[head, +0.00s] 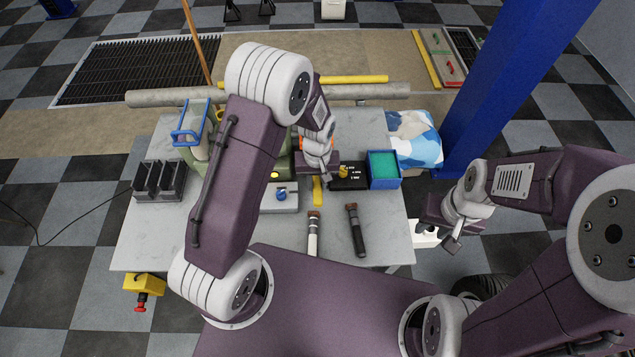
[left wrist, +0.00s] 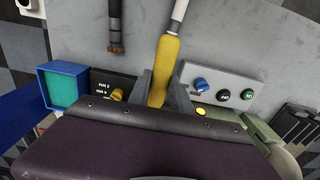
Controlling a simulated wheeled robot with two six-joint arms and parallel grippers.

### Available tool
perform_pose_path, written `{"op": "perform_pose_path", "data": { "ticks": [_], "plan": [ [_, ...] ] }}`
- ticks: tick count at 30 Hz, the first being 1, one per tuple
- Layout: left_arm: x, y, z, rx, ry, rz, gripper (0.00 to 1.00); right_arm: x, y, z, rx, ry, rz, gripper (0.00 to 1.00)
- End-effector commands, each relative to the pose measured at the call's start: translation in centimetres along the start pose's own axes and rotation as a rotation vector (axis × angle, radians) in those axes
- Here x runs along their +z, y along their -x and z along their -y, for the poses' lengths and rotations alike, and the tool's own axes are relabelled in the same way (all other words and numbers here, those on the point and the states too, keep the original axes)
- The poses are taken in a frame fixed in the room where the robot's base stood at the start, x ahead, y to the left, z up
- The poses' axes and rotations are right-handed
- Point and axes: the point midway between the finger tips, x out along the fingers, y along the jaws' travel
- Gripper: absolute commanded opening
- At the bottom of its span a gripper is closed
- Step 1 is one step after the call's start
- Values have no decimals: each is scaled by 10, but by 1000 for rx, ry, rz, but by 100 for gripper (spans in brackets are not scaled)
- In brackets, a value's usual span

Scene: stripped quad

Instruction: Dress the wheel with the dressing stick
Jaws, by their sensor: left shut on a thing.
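My left gripper (head: 319,182) is shut on a yellow stick (left wrist: 168,62), which I take to be the dressing stick. The stick points toward the near side of the grey bench and also shows under the gripper in the head view (head: 318,192). In the left wrist view the fingers (left wrist: 165,95) sit on either side of it. The grinding wheel cannot be made out; green machine housing (left wrist: 262,132) shows beside the gripper, mostly behind my left arm in the head view. My right gripper (head: 453,240) hangs off the bench's right side; its finger gap is unclear.
A grey control box (head: 280,199) with a blue knob stands left of the stick. A black box (head: 347,178) with a yellow knob and a blue teal-filled tray (head: 384,169) stand right. A white-handled tool (head: 313,236) and a dark-handled tool (head: 355,232) lie in front.

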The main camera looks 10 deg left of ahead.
Motion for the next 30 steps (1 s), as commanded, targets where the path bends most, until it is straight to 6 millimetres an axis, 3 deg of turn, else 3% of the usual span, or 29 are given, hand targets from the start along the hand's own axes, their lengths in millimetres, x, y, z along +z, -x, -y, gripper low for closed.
{"op": "perform_pose_path", "data": {
  "ticks": [30],
  "plan": [
    [-13, 0, 0, 1, 0, -1, 0, 0, 1, 0, 0, 0, 0, 36]
  ]
}}
